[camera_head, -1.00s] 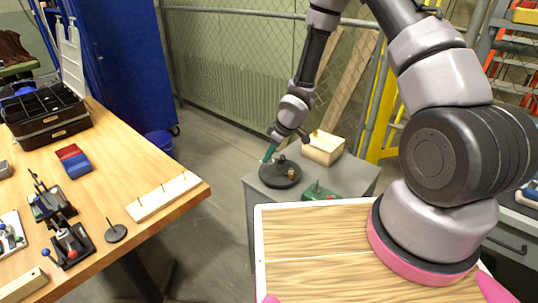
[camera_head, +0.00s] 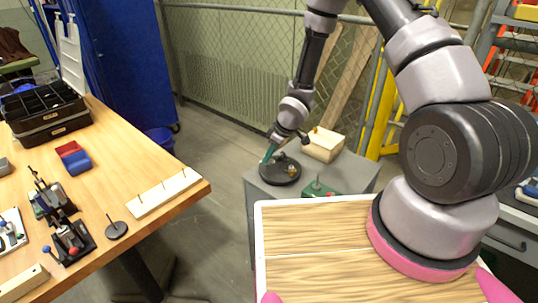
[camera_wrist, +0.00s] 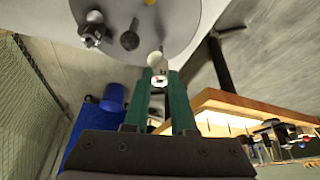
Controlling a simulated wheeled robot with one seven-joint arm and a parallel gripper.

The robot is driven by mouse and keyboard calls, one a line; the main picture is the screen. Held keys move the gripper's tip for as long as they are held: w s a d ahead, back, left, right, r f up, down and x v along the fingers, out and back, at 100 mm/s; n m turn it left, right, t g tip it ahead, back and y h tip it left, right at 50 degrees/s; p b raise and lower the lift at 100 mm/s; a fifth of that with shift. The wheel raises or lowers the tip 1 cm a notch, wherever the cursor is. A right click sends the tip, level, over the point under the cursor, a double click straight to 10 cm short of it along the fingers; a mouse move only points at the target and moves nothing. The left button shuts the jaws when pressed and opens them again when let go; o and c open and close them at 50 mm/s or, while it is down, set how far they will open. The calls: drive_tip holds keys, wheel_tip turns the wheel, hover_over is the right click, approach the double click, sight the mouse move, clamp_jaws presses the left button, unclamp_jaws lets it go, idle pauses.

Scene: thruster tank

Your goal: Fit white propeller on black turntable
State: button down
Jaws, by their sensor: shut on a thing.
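The black turntable (camera_head: 283,178) is a round disc on the grey cabinet, with a dark upright piece and a small brass-coloured piece on it. In the wrist view, the disc (camera_wrist: 188,12) looks grey and carries a silver knob (camera_wrist: 93,30) and a dark knob (camera_wrist: 130,40). My gripper (camera_head: 265,160) is at the turntable's left edge. Its green fingers (camera_wrist: 158,78) are shut on a small white piece (camera_wrist: 157,60) with a red mark, probably the white propeller. It overlaps the disc's rim in the wrist view; I cannot tell whether they touch. In the head view the white piece is hidden.
A pale wooden block (camera_head: 324,144) and a green item (camera_head: 318,188) stand on the grey cabinet (camera_head: 258,196) near the turntable. A wooden workbench (camera_head: 150,165) with a pegged strip (camera_head: 163,193) and several fixtures is at left. A blue bin (camera_head: 160,140) stands on the floor.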

drive_tip(key=shift+f, duration=0.25)
drive_tip(key=shift+f, duration=0.3)
drive_tip(key=shift+f, duration=0.2)
drive_tip(key=shift+f, duration=0.55)
drive_tip(key=shift+f, duration=0.25)
idle(0.4)
drive_tip(key=c, duration=0.7)
unclamp_jaws()
drive_tip(key=shift+o, duration=0.2)
